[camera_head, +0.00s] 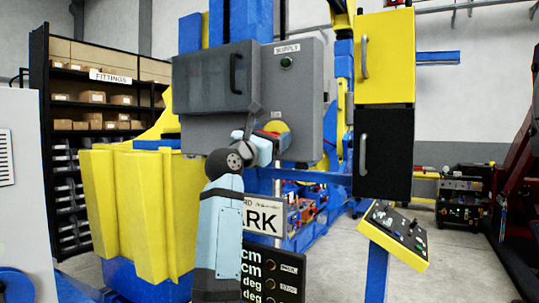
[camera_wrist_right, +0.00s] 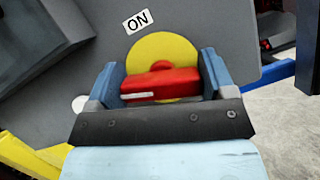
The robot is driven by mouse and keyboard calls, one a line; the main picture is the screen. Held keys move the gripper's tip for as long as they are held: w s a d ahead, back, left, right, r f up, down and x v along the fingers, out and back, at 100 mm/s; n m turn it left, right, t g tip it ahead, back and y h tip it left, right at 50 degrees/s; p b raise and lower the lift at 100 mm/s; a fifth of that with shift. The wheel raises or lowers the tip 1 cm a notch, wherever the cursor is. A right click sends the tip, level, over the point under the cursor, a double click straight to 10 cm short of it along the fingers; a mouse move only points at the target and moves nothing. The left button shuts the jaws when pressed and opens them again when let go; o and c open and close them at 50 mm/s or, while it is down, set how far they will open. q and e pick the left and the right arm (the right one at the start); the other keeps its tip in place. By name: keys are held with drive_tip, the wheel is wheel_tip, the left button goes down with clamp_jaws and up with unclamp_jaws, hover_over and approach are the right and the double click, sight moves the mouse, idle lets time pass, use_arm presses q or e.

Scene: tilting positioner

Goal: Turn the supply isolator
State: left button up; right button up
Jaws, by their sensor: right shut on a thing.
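The supply isolator is a red handle (camera_wrist_right: 162,84) on a round yellow plate (camera_wrist_right: 160,48), set on a grey cabinet (camera_head: 313,85) labelled SUPPLY. An ON label (camera_wrist_right: 138,21) is beside the plate in the right wrist view. My right gripper (camera_wrist_right: 163,85) has its two blue fingers on either side of the red handle and is shut on it. In the head view my right gripper (camera_head: 266,138) is at the yellow plate (camera_head: 277,127), and the arm hides part of the handle. My left gripper is not in view.
A green lamp (camera_head: 287,62) is above the isolator. A grey door with a black handle (camera_head: 235,72) is to its left. Yellow and black boxes (camera_head: 385,55) stand to the right. A sloped yellow control panel (camera_head: 397,233) is at lower right. Fittings shelves (camera_head: 100,98) are at left.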

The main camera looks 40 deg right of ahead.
drive_tip(key=m+g+b, duration=0.1)
drive_tip(key=m+b, duration=0.1)
drive_tip(key=m+g+b, duration=0.1)
drive_tip(key=m+b, duration=0.1)
drive_tip(key=m, duration=0.1)
drive_tip(key=m+g+b, duration=0.1)
drive_tip(key=m+b, duration=0.1)
drive_tip(key=b, duration=0.1)
drive_tip(key=shift+s+f+m+g+y, duration=0.1)
drive_tip(key=shift+f+m+g+y, duration=0.2)
drive_tip(key=shift+m+g, duration=0.1)
drive_tip(key=shift+m+g+y+b, duration=0.3)
drive_tip(key=shift+m+g+b, duration=0.15)
drive_tip(key=shift+m, duration=0.55)
drive_tip(key=m, duration=0.2)
drive_tip(key=m+g+y+b, duration=0.1)
drive_tip(key=m, duration=0.2)
drive_tip(key=shift+r+y, duration=0.1)
drive_tip(key=shift+y, duration=0.2)
drive_tip(key=shift+m+y, duration=0.5)
drive_tip(key=shift+m, duration=0.9)
drive_tip(key=shift+s, duration=0.1)
drive_tip(key=o, duration=0.9)
drive_tip(key=shift+b, duration=0.3)
drive_tip(key=a, duration=0.4)
drive_tip(key=w+a+b, duration=0.1)
drive_tip(key=a, duration=0.8)
drive_tip(key=shift+w+a, duration=0.3)
drive_tip(key=shift+a, duration=0.05)
